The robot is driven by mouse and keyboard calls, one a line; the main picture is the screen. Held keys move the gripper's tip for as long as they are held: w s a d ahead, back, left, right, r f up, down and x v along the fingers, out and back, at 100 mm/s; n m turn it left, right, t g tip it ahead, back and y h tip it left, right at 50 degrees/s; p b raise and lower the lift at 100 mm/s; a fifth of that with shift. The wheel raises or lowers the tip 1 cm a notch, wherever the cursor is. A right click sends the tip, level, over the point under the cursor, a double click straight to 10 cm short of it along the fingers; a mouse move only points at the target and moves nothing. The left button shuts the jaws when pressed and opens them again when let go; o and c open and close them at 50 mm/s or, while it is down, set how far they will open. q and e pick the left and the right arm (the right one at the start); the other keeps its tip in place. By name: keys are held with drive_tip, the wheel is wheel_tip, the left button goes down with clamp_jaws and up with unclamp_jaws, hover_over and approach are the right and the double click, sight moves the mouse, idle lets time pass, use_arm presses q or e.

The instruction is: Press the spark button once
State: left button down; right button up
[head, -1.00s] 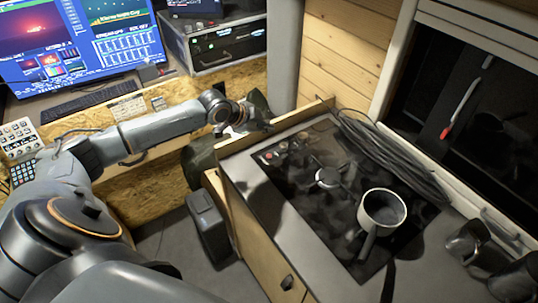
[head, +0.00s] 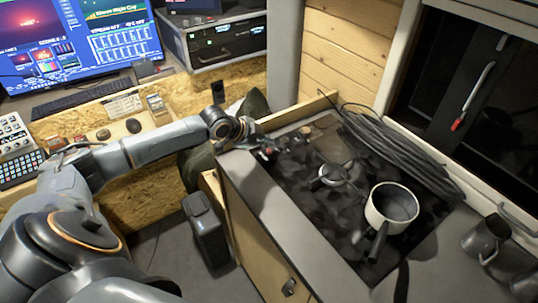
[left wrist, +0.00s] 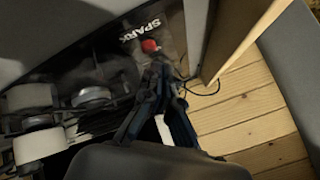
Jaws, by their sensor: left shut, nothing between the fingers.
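The red spark button (left wrist: 150,45) is in the left wrist view, next to the white word SPARK on a dark panel. My left gripper (left wrist: 160,68) is shut and empty, its fingertips just below the button in that picture. I cannot tell whether they touch it. In the head view the left gripper (head: 262,148) is over the near left corner of the black hob (head: 300,205). The button is not clear there, close to the fingers. My right gripper is out of view.
A pot (head: 392,206) stands on the hob, with a burner (head: 333,177) beside it. A coiled black cable (head: 395,150) lies along the back edge. A wooden panel (left wrist: 240,40) rises close to the fingers' right.

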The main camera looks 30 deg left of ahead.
use_arm(q)
drive_tip(key=shift+f, duration=0.1)
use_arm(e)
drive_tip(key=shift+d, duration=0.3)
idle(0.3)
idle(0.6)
use_arm(q)
drive_tip(key=shift+f, duration=0.4)
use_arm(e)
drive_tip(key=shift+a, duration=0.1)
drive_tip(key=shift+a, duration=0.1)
use_arm(q)
drive_tip(key=shift+f, duration=0.5)
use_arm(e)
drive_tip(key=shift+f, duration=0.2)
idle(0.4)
use_arm(q)
drive_tip(key=shift+r+p, duration=0.7)
drive_tip(key=shift+r, duration=0.2)
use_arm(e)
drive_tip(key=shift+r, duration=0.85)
use_arm(q)
drive_tip(key=shift+r, duration=0.15)
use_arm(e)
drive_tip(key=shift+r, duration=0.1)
